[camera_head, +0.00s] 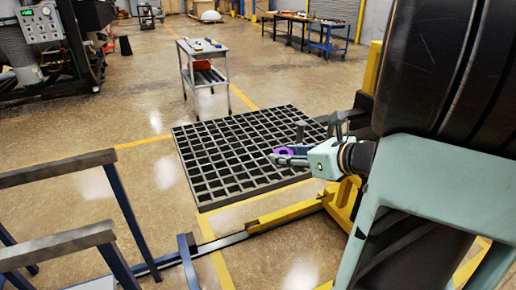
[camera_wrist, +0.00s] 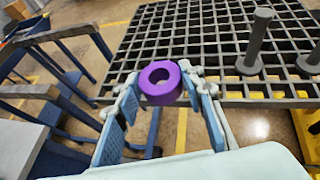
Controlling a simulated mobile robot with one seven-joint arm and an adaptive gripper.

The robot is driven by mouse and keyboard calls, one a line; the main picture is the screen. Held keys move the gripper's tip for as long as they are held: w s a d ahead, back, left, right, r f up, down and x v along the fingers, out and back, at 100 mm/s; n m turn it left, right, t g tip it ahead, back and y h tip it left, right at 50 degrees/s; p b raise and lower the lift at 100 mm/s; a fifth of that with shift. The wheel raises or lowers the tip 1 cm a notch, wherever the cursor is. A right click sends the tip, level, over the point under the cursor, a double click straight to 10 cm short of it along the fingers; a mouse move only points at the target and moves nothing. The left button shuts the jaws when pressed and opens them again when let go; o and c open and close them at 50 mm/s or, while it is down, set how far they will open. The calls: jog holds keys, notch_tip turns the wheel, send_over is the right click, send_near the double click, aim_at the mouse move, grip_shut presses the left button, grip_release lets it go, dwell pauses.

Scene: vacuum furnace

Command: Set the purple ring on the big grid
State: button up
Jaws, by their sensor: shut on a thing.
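The purple ring (camera_wrist: 172,96) is held between the two fingertips of my gripper (camera_wrist: 158,88) in the wrist view, its hole facing the camera. In the head view the ring (camera_head: 287,151) shows partly at the tip of my gripper (camera_head: 290,157), over the right part of the big grid. The big grid (camera_head: 215,160) is a dark square lattice low above the floor. In the wrist view the grid (camera_wrist: 200,28) lies beyond the ring. From these views I cannot tell the ring's exact height above it.
Grey posts (camera_wrist: 255,42) on round bases stand at the grid's right side. Blue-legged stands (camera_head: 75,215) with grey bars are at the left. A yellow frame (camera_head: 340,200) stands by the grid's near right corner. A small cart (camera_head: 203,70) stands beyond. Much of the grid is bare.

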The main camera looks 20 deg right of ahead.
jog(key=shift+w+d, duration=0.1)
jog(key=shift+d, duration=0.25)
send_over(266, 171)
jog(key=f, duration=0.8)
jog(key=shift+s+d+f+b, duration=0.1)
jog(key=shift+s+f+b, duration=0.2)
jog(key=shift+s+b, duration=0.1)
jog(key=shift+w+f, duration=0.3)
jog(key=shift+f, duration=0.1)
jog(key=shift+w+f, duration=0.1)
jog(key=shift+f, duration=1.45)
jog(key=shift+f+b, duration=0.15)
jog(key=shift+b, duration=0.2)
